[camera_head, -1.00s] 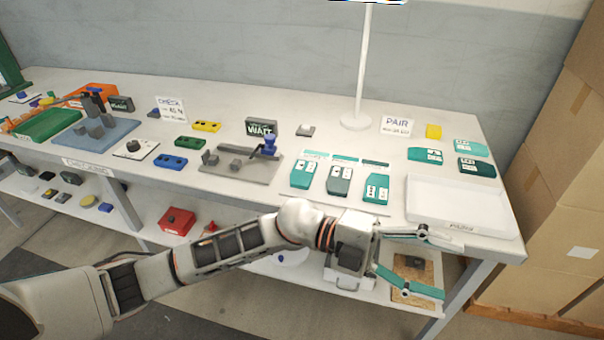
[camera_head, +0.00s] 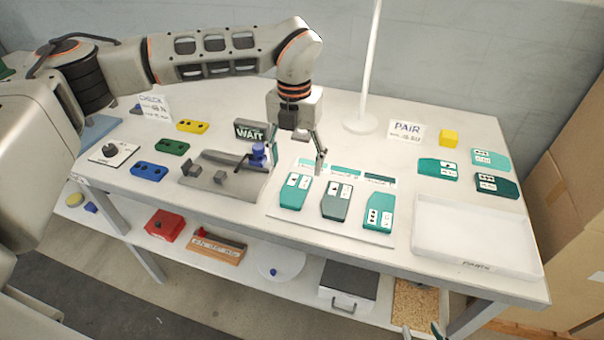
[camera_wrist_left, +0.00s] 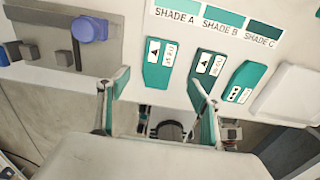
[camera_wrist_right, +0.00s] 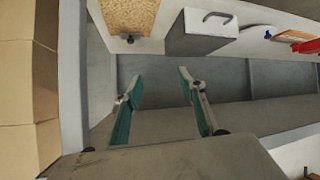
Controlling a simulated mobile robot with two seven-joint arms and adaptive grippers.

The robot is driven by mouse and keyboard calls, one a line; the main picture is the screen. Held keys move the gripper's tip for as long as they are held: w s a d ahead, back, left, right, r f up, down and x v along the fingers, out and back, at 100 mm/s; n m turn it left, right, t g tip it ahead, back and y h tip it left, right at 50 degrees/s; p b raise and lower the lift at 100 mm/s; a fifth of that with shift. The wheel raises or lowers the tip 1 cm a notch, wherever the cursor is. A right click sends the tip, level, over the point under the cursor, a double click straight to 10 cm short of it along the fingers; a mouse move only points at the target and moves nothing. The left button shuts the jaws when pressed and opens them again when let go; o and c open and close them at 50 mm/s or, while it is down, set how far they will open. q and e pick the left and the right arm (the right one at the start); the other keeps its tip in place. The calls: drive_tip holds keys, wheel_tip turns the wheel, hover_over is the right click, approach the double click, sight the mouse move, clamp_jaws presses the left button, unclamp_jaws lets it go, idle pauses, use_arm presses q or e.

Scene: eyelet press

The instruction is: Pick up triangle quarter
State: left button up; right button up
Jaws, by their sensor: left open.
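Several teal pieces with white marked labels lie on the table. The left piece (camera_head: 295,191) and the darker middle piece (camera_head: 336,199) lie below shade strips. In the left wrist view, the left piece (camera_wrist_left: 161,65) and middle piece (camera_wrist_left: 204,74) each seem to show a black triangle. The third piece (camera_head: 379,213) shows dots in that view (camera_wrist_left: 243,82). "Quarter" cannot be read. My left gripper (camera_head: 297,158) is open and empty, pointing down just behind the left piece, apart from it. My right gripper (camera_wrist_right: 158,77) is open and empty, low beyond the table's front edge.
A white parts tray (camera_head: 470,268) is at the right front. A grey press fixture (camera_head: 215,178) with a blue knob stands left of the pieces. A lamp pole (camera_head: 366,80) rises behind.

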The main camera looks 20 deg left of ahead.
sight(295, 188)
use_arm(q)
drive_tip(key=shift+a+f, duration=0.1)
drive_tip(key=shift+a, duration=0.05)
drive_tip(key=shift+s+f, duration=0.1)
drive_tip(key=shift+f, duration=0.85)
drive_tip(key=shift+s+f, duration=0.1)
drive_tip(key=shift+f, duration=0.2)
wheel_tip(295, 188, down, 4)
drive_tip(key=shift+f+p, duration=0.1)
drive_tip(key=shift+p, duration=0.2)
drive_tip(key=shift+f, duration=0.35)
drive_tip(key=c, duration=1.2)
drive_tip(key=shift+o, duration=0.2)
use_arm(e)
drive_tip(key=shift+s+f+g, duration=0.15)
drive_tip(key=shift+s+f, duration=0.1)
drive_tip(key=shift+s, duration=0.35)
drive_tip(key=shift+s+f+g, duration=0.15)
drive_tip(key=shift+s+f, duration=0.05)
drive_tip(key=shift+s, duration=0.4)
